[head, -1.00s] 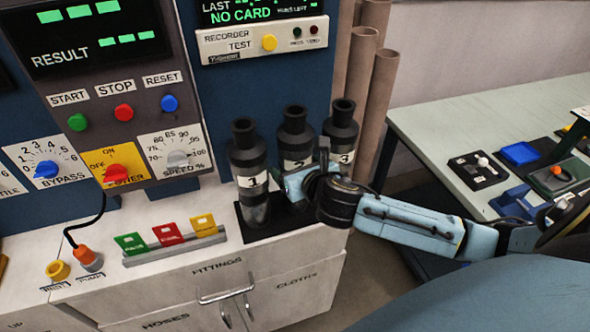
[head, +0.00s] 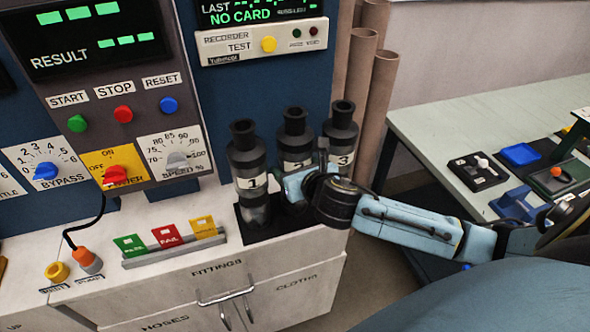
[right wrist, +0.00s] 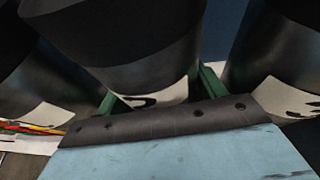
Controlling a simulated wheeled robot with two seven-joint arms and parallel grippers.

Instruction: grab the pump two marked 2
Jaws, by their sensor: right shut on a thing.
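Three dark pump tubes stand upright in a row in a black holder (head: 262,232) on the white cabinet top. Pump one (head: 249,165) is at the left, pump two (head: 295,138) in the middle and pump three (head: 341,132) at the right. My right gripper (head: 297,185) is at pump two, shut on its body, and hides its lower part. In the right wrist view pump two (right wrist: 140,55) stands between the green fingers (right wrist: 155,97), its white label partly visible. Pumps one (right wrist: 35,75) and three (right wrist: 285,50) flank it closely. My left gripper is not in view.
Coloured cards (head: 168,236) stand in a rack left of the holder. A control panel (head: 110,90) rises behind. Brown pipes (head: 374,100) stand behind pump three. A pale table (head: 440,130) with small devices is at the right.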

